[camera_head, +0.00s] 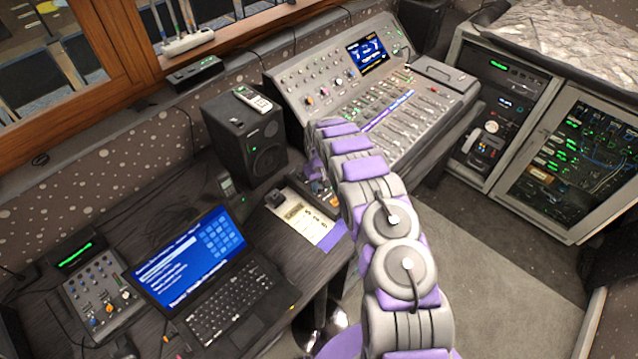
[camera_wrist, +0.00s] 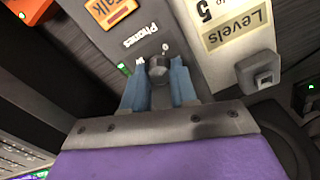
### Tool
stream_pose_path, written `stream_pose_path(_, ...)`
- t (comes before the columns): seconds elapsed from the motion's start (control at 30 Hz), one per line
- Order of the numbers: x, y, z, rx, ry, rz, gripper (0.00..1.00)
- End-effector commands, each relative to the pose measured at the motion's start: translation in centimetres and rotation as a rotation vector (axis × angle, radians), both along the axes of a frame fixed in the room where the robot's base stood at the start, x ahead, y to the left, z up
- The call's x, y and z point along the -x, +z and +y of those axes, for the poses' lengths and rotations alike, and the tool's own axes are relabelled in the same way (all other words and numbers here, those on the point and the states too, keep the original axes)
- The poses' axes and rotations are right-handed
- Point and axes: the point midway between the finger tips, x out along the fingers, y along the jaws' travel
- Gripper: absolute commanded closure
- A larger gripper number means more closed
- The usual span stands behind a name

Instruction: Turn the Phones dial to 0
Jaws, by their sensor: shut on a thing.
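The Phones dial (camera_wrist: 157,69) is a small dark round knob on a grey panel, under the white "Phones" label (camera_wrist: 140,36) in the wrist view. A small "0" mark shows just beside the dial. My gripper (camera_wrist: 158,80) has its two blue fingers on either side of the dial and is shut on it. The fingers hide the dial's sides, and I cannot tell where its pointer sits. In the head view my arm reaches to the small panel (camera_head: 318,196) between the speaker and the large console, and hides part of it.
An orange "Talk" button (camera_wrist: 108,10) and a "Levels" paper (camera_wrist: 232,22) lie close to the dial. In the head view a black speaker (camera_head: 262,150), an open laptop (camera_head: 190,260) and a large mixing console (camera_head: 385,115) surround the spot. Carpeted floor (camera_head: 500,290) is free at right.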

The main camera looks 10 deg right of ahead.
Motion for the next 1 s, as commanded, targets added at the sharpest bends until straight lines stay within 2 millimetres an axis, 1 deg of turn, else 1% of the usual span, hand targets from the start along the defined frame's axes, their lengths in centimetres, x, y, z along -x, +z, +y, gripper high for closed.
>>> stream_pose_path(0.03,-0.28,0.3,0.0,0.0,0.04,-0.008,1.0)
stream_pose_path(0.2,-0.23,0.22,0.02,0.0,0.171,-0.007,1.0)
stream_pose_path(0.5,-0.23,0.19,0.04,0.0,0.325,-0.006,1.0)
stream_pose_path(0.7,-0.24,0.18,0.08,0.0,0.368,-0.008,1.0)
stream_pose_path(1.0,-0.26,0.18,0.05,0.0,0.379,-0.008,1.0)
